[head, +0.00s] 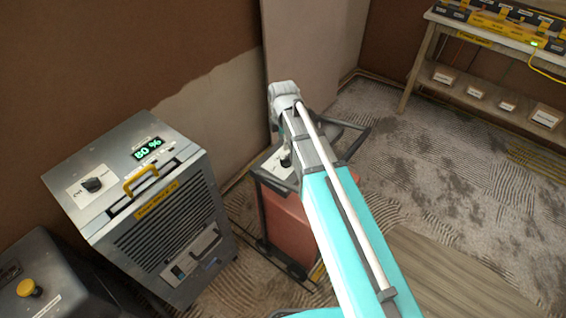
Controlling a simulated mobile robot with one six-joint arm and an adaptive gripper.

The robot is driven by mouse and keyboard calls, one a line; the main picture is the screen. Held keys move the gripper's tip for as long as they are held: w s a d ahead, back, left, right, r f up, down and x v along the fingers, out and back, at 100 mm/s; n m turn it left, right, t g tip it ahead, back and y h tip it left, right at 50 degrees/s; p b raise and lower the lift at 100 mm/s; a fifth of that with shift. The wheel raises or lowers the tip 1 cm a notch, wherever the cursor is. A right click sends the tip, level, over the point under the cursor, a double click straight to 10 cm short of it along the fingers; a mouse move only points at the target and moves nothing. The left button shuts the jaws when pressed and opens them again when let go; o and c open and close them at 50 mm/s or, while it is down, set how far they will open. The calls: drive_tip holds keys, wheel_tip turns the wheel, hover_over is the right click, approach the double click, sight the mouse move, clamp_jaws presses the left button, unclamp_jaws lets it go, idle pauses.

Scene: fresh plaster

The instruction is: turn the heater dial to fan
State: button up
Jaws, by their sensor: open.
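The heater (283,222) is an orange-red unit with a dark frame, standing behind my arm in the middle of the head view. A pale panel with a dark knob, seemingly the dial (286,161), shows on its top left. My arm covers much of the heater's top, so the dial's setting and markings cannot be read. My gripper (285,143) is mostly hidden by my own arm. Only a dark sliver of it seems to show below the wrist, close above the dial. Whether it touches the dial cannot be told. Nothing is seen held in it.
A grey dehumidifier (165,235) with a yellow handle, its own black dial (92,185) and a green "80 %" display stands left. A dark machine with a yellow button (27,288) is at lower left. A workbench (420,65) stands at back right. The floor between is open.

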sight(283, 158)
drive_tip(key=shift+f+b, duration=4.35)
drive_tip(key=shift+f, duration=0.3)
clamp_jaws()
